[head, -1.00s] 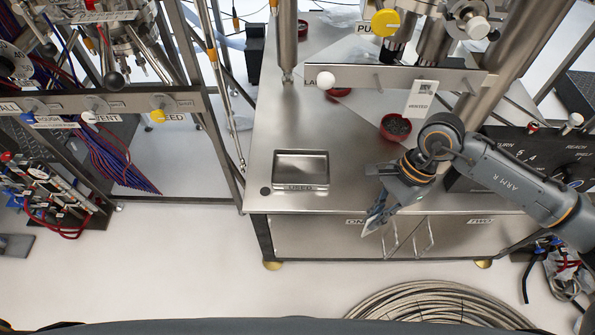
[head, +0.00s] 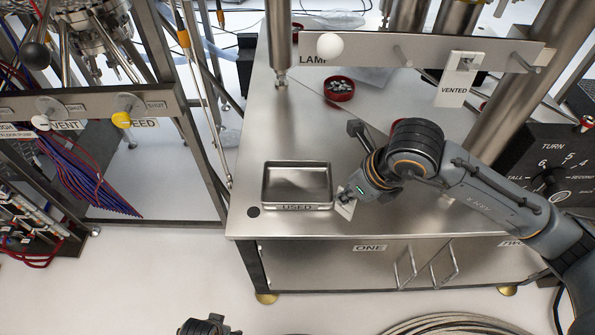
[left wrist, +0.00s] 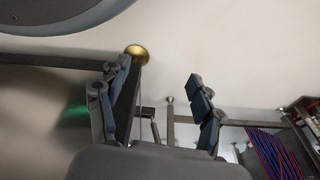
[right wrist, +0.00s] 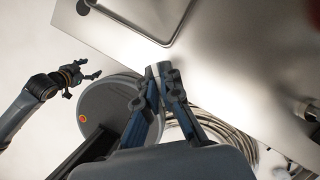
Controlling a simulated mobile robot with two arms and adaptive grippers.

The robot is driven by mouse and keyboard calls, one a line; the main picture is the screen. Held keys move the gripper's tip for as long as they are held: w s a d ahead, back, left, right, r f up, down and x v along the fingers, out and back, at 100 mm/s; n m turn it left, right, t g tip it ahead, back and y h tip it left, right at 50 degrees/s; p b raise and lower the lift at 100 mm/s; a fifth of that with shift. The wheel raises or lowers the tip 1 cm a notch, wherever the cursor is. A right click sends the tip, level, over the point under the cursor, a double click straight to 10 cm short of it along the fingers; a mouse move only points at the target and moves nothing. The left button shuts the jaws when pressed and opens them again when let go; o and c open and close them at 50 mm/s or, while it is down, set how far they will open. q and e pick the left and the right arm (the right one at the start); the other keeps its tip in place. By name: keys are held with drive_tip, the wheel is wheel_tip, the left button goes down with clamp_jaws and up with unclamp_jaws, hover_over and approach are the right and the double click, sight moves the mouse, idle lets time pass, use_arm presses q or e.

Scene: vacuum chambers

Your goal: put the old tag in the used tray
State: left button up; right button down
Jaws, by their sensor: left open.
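The used tray (head: 297,182) is a shallow, empty metal tray near the table's front left, with USED on its front edge. Its corner also shows in the right wrist view (right wrist: 166,40). My right gripper (head: 350,192) is just right of the tray, low over the table. It is shut on a small pale tag (head: 345,209), taken to be the old tag, whose end shows between the fingertips (right wrist: 158,72). Its face is not readable. A white VENTED tag (head: 453,92) hangs on the rail. My left gripper (left wrist: 163,78) is open and empty, away from the table.
A red bowl (head: 339,91) with small dark bits stands farther back on the metal table (head: 260,135). The rail (head: 400,55) with the white LAMP knob crosses above the table. A control box (head: 545,165) stands at the right. Coiled hose (head: 440,325) lies on the floor in front.

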drive_tip(key=w+a+f, duration=0.1)
drive_tip(key=w+a, duration=0.2)
drive_tip(key=w+a+f, duration=0.1)
drive_tip(key=w+a, duration=0.2)
drive_tip(key=w+a+f, duration=0.1)
drive_tip(key=w+a, duration=0.2)
drive_tip(key=shift+w+a, duration=0.4)
drive_tip(key=shift+f, duration=0.35)
use_arm(q)
drive_tip(key=shift+s+f, duration=0.1)
drive_tip(key=shift+f, duration=0.3)
use_arm(e)
drive_tip(key=c, duration=1.5)
unclamp_jaws()
use_arm(q)
drive_tip(key=shift+r, duration=0.1)
